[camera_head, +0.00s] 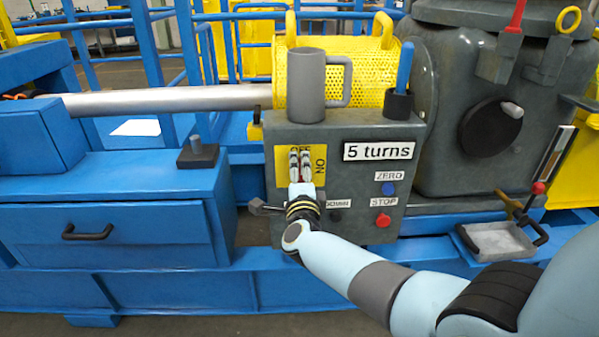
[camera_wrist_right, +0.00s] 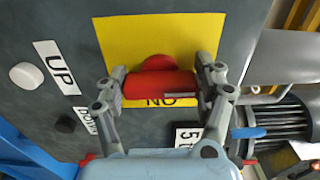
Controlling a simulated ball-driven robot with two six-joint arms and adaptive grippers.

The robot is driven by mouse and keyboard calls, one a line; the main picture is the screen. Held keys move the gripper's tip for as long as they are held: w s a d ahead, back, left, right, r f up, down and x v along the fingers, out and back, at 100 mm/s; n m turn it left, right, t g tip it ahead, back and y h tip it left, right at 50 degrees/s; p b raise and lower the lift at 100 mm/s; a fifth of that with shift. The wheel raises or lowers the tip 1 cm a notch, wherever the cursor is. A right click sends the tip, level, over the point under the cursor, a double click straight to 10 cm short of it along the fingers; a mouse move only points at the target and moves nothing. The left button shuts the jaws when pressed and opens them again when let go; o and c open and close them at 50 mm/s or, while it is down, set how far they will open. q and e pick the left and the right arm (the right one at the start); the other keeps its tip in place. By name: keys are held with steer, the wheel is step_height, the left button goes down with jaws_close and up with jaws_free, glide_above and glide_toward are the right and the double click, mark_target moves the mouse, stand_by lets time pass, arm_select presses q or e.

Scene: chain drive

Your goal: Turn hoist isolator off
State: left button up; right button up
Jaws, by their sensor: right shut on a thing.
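The isolator's red handle (camera_wrist_right: 160,84) sits on a yellow plate (camera_wrist_right: 200,32) on the front of the grey control box. My right gripper (camera_wrist_right: 162,80) is shut on the handle, one finger at each end of its bar. The bar lies across the right wrist view, which is roughly upright in the head view. In the head view the right gripper (camera_head: 300,166) covers the handle and part of the "OFF" mark at the plate's top (camera_head: 298,150). My left gripper is not in view.
A "5 turns" label (camera_head: 379,151), blue ZERO button (camera_head: 389,188) and red STOP button (camera_head: 383,220) are right of the plate. A grey mug (camera_head: 306,85) and a cup with a blue-handled tool (camera_head: 398,104) stand on the box. A white button (camera_wrist_right: 26,76) is beside the UP label.

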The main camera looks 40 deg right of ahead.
steer(key=shift+f, duration=0.1)
stand_by(0.3)
steer(key=o, duration=1.2)
steer(key=shift+c, duration=0.2)
steer(key=v, duration=1.2)
steer(key=shift+s, duration=0.1)
